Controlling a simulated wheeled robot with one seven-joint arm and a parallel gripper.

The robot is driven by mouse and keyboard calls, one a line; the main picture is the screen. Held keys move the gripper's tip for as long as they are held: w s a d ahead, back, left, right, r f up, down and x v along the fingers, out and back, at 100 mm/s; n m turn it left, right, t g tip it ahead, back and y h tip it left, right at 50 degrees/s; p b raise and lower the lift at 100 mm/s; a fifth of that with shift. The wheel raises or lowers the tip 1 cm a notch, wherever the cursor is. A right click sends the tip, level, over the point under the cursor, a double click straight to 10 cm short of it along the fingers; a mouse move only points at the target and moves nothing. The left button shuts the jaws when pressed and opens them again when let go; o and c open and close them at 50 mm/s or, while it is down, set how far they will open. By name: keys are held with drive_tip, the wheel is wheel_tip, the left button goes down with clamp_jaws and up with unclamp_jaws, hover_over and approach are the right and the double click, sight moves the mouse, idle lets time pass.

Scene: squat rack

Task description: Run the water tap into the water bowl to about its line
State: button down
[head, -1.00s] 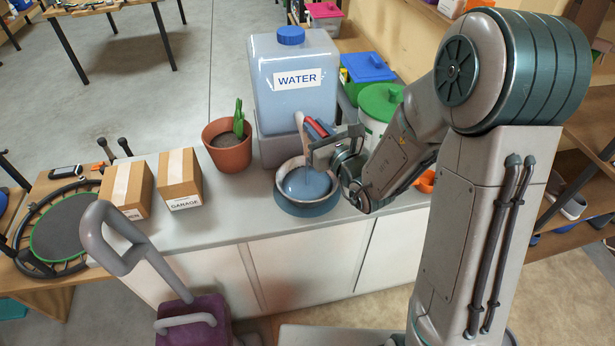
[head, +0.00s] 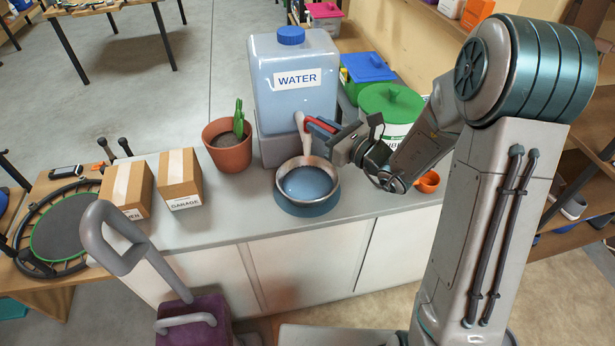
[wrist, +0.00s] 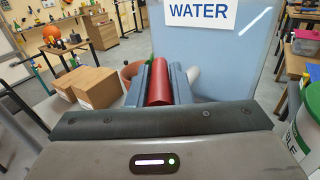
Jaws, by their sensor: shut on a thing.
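The water tank (head: 292,85) is a pale blue container with a blue cap and a WATER label, and it also shows in the wrist view (wrist: 215,55). A pale tap (head: 302,127) stands at its front. The water bowl (head: 334,190) sits below on the counter, with a light rim and blue base. Blue water shows inside; I cannot make out a line or a clear falling stream. My gripper (wrist: 158,84) is shut on a red handle (wrist: 159,80) at the tap, with a finger on each side. In the head view my gripper (head: 320,127) is above the bowl's back right.
A potted cactus (head: 228,152) and two labelled cardboard boxes (head: 180,180) stand left of the bowl. A green-lidded tub (head: 391,103) and an orange cup (head: 428,182) are to the right. The counter in front of the boxes is clear.

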drive_tip(key=shift+w+r, duration=0.1)
drive_tip(key=shift+r, duration=0.15)
drive_tip(key=c, duration=1.4)
unclamp_jaws()
drive_tip(key=shift+o, duration=0.8)
drive_tip(key=shift+f, duration=0.15)
drive_tip(key=v, duration=0.7)
drive_tip(key=shift+b, duration=0.3)
